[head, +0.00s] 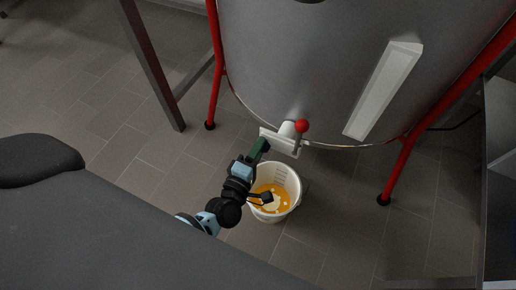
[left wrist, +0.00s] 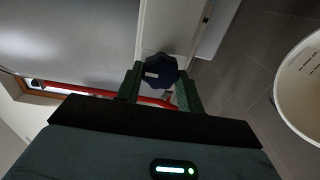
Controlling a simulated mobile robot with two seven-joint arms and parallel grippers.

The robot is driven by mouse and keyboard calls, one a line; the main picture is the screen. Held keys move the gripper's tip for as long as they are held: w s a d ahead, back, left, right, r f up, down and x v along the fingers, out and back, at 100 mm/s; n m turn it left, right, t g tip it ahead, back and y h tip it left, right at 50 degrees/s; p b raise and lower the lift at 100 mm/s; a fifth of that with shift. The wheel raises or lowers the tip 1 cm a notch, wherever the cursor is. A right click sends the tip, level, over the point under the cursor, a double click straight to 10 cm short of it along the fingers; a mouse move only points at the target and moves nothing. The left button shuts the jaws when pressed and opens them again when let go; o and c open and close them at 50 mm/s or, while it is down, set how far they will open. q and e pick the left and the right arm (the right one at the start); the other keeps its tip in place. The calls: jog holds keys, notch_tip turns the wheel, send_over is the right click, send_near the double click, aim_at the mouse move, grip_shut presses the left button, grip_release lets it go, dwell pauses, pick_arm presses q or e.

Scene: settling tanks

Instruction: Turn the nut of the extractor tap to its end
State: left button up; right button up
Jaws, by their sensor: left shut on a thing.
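The extractor tap (head: 280,141) is a pale fitting low on the front of the steel drum, with a red ball (head: 302,126) at its right. My left gripper (head: 263,143) reaches up to the tap's left side. In the left wrist view its two green fingers stand either side of a dark blue faceted nut (left wrist: 158,70) with a small pale mark. The gripper is shut on this nut. The fingers and arm hide the nut in the head view. My right gripper is not in view.
A white bucket (head: 292,184) holding orange-yellow liquid stands on the tiles below the tap, close under my left arm. The steel drum (head: 300,70) stands on red legs (head: 397,172). A grey metal post (head: 148,60) stands at the left. Tiled floor (head: 340,235) is clear in front.

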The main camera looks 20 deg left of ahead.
pick_arm(q)
jog(key=o, duration=1)
jog(key=shift+s, duration=0.1)
jog(key=s+p, duration=0.1)
jog(key=s, duration=0.6)
jog(key=shift+s, duration=0.35)
jog(key=shift+a, duration=0.15)
jog(key=shift+s, duration=0.1)
